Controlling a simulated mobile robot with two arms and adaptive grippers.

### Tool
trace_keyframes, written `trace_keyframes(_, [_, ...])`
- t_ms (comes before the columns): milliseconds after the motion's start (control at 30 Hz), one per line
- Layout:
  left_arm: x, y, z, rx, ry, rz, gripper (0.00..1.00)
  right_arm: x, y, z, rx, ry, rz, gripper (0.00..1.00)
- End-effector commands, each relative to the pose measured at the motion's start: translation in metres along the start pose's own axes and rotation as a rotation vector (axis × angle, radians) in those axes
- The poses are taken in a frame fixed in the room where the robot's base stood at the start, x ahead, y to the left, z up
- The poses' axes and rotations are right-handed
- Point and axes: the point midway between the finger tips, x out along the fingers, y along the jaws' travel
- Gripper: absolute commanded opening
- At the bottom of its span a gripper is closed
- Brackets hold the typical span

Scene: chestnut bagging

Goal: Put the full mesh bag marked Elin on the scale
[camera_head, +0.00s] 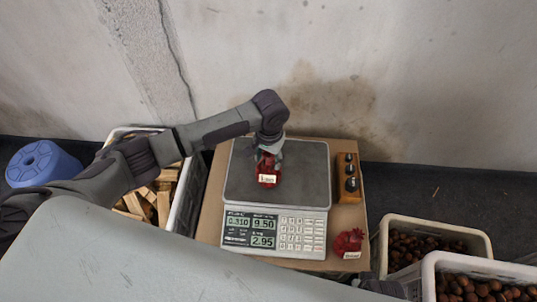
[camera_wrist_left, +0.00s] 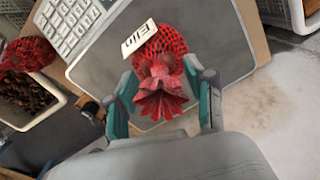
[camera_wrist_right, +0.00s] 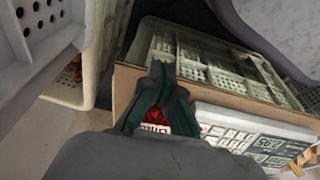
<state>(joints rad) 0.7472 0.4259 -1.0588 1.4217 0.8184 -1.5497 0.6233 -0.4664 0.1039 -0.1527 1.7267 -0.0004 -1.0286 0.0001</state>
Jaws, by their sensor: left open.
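The full red mesh bag with the white Elin tag (camera_head: 268,170) rests on the grey plate of the scale (camera_head: 310,190). In the left wrist view the Elin bag (camera_wrist_left: 160,45) shows its tag and its gathered top. My left gripper (camera_head: 270,156) is over the bag, its open fingers on either side of the gathered top. The scale display reads 0.310, 9.50 and 2.95. My right gripper (camera_wrist_right: 160,72) has its fingertips together; a patch of red mesh shows between the fingers lower down.
A second red mesh bag (camera_head: 348,242) with a tag stands on the board right of the scale. A wooden block with weights (camera_head: 348,180) stands beside the plate. Crates of chestnuts (camera_head: 480,239) are at right, a crate of firewood (camera_head: 190,200) at left, a blue stool (camera_head: 42,163) further left.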

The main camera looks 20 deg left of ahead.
Motion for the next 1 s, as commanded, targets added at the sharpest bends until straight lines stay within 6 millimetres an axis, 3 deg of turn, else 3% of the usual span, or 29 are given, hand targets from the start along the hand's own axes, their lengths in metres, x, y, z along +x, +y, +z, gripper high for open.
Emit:
trace_keyframes(100, [-0.009, 0.0, -0.001, 0.0, 0.002, 0.001, 0.54, -0.003, 0.0, -0.001, 0.0, 0.001, 0.0, 0.0])
trace_keyframes(633, [-0.105, 0.0, -0.001, 0.0, 0.003, 0.001, 0.54, 0.059, -0.004, 0.062, -0.009, -0.05, -0.006, 0.0])
trace_keyframes(800, [-0.12, 0.0, -0.001, -0.001, 0.001, 0.001, 0.54, 0.067, -0.004, 0.073, -0.011, -0.057, -0.007, 0.0])
trace_keyframes(1000, [-0.122, 0.0, 0.0, -0.001, -0.001, 0.001, 0.54, 0.069, -0.004, 0.076, -0.012, -0.056, -0.007, 0.0])
